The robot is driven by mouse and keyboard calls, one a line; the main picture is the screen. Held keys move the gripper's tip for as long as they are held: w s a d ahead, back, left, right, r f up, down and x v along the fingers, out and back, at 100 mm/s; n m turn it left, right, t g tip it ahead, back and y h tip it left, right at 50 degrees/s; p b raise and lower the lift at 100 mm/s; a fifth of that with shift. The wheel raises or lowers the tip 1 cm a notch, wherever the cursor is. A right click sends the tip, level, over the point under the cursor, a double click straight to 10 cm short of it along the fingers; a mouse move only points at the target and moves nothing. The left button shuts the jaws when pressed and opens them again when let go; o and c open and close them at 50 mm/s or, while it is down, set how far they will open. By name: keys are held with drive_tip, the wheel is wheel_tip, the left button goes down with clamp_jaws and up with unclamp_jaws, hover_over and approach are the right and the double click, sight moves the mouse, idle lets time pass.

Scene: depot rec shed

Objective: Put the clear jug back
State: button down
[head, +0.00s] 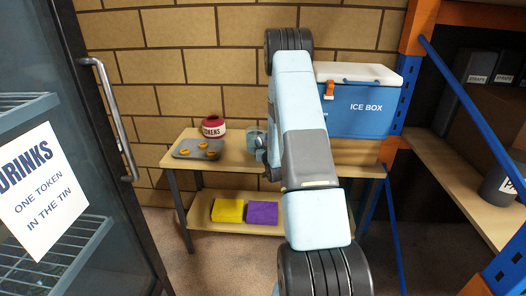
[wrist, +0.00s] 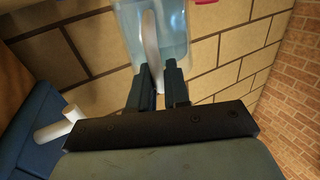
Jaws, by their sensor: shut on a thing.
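The clear jug (head: 253,138) shows pale blue in the head view, at the middle of the small table, partly hidden by my arm. In the wrist view, the jug (wrist: 178,35) fills the top middle, with its pale handle between my fingers. My gripper (wrist: 160,78) is shut on that handle. In the head view, my gripper (head: 262,150) is mostly hidden behind my arm. Whether the jug's base touches the tabletop cannot be told.
A grey tray (head: 182,153) with several orange-brown rings and a red-and-white TOKENS pot (head: 213,127) stand left of the jug. A blue ICE BOX (head: 355,115) is at right. Yellow (head: 228,211) and purple (head: 263,213) items lie below. An open glass door (head: 105,150) is left, shelving right.

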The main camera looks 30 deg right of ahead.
drive_tip(key=shift+w+d+f, duration=0.15)
drive_tip(key=shift+w+f, duration=0.15)
drive_tip(key=shift+f, duration=1.55)
drive_tip(key=c, duration=1.1)
unclamp_jaws()
drive_tip(key=shift+s, duration=0.1)
